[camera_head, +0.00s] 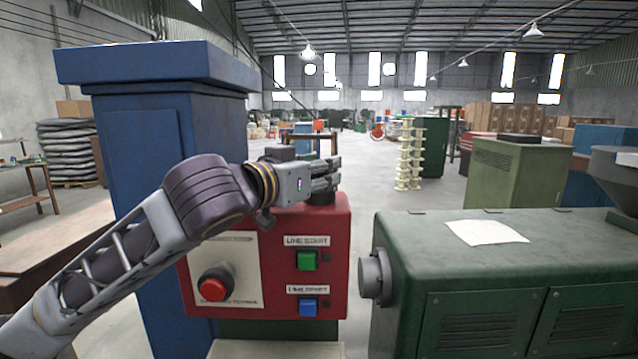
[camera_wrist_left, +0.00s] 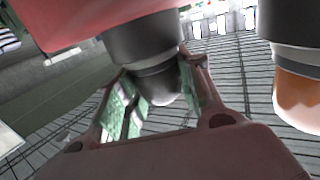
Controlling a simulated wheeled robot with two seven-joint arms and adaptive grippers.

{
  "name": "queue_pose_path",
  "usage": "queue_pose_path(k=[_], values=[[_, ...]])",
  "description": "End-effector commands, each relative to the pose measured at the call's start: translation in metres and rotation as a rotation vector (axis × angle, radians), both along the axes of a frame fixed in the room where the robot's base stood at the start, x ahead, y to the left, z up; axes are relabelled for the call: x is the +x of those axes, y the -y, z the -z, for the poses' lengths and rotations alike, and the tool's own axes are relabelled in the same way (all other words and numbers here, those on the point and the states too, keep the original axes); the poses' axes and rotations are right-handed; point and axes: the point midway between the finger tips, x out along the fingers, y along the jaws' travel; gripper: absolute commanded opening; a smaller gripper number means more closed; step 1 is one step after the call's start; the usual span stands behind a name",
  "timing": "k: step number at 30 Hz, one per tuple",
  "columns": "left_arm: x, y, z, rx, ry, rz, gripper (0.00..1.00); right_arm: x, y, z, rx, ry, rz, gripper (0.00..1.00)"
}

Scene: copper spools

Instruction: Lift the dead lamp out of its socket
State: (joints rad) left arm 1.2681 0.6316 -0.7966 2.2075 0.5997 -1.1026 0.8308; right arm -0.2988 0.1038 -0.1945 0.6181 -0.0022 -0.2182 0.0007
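A red control box (camera_head: 330,235) stands in front of a blue cabinet. In the left wrist view, a grey dome-shaped lamp (camera_wrist_left: 158,88) sits in a dark socket (camera_wrist_left: 150,40) on the red box. My left gripper (camera_head: 325,176) is above the box's right part, at a dark socket. It also shows in the left wrist view (camera_wrist_left: 160,95), its green-padded fingers on either side of the grey lamp; whether they press on it is unclear. The lamp appears seated in its socket. A second lamp with an orange dome (camera_wrist_left: 300,100) is beside it. My right gripper is out of view.
The box's front has a red stop knob (camera_head: 216,284), a green button (camera_head: 307,261) and a blue button (camera_head: 308,307). A green machine (camera_head: 440,240) with a paper sheet (camera_head: 486,232) stands at right. A tall blue cabinet (camera_head: 145,150) rises behind my left arm.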

Motion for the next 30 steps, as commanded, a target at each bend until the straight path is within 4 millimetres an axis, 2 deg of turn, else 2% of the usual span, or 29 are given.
queue_pose_path(k=[1,4,17,23,30], values=[[0.000,0.000,0.000,0.000,0.000,0.000,0.25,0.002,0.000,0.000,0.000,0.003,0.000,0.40],[0.000,0.000,0.000,0.000,0.000,0.000,0.12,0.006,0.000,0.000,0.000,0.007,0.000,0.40],[0.000,0.000,-0.006,-0.001,0.000,0.000,0.11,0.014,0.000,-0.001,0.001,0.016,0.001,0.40],[0.000,0.000,-0.025,-0.002,0.002,0.000,0.11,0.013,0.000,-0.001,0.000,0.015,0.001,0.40],[-0.001,0.001,-0.060,-0.003,0.003,0.001,0.11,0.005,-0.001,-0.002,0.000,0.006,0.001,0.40]])
